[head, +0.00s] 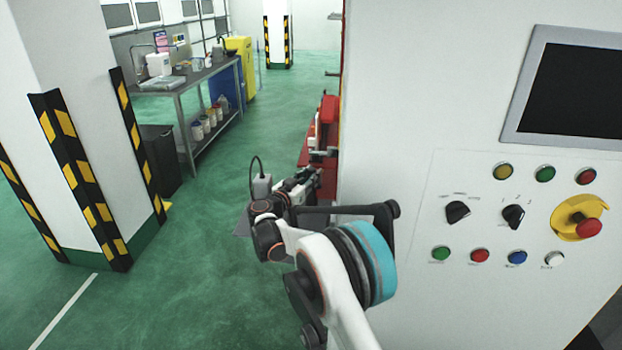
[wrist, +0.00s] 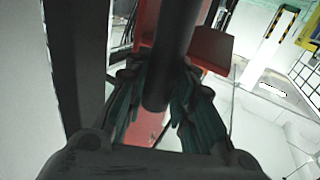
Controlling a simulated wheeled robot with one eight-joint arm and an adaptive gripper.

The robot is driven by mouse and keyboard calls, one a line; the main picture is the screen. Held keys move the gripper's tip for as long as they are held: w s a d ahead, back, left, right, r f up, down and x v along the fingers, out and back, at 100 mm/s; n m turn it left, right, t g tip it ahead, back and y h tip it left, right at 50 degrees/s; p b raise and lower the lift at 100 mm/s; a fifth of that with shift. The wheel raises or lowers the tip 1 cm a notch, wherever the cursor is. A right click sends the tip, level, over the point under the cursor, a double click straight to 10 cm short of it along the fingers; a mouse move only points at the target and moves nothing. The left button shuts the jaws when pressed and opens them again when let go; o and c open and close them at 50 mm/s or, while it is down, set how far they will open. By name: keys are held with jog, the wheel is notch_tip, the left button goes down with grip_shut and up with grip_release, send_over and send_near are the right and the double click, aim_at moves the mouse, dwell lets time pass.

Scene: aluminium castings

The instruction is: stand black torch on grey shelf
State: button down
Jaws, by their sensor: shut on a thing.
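The black torch (wrist: 172,55) shows in the wrist view as a dark cylinder between the two fingers of my gripper (wrist: 162,85). My gripper is shut on it. In the head view my gripper (head: 318,166) is beyond my arm, close to the left edge of the white machine cabinet; the torch is hard to make out there.
The white cabinet (head: 400,120) with buttons and a dark screen (head: 578,90) fills the right. Red equipment (head: 326,125) is beside my gripper. A metal workbench (head: 205,76) stands far left, behind a striped pillar (head: 80,130). The green floor between is clear.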

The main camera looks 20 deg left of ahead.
jog(key=c, duration=1.8)
grip_release()
jog(key=shift+f, duration=0.15)
jog(key=o, duration=0.4)
jog(key=shift+o, duration=0.2)
jog(key=shift+r, duration=0.25)
jog(key=p+v, duration=0.2)
jog(key=v, duration=1)
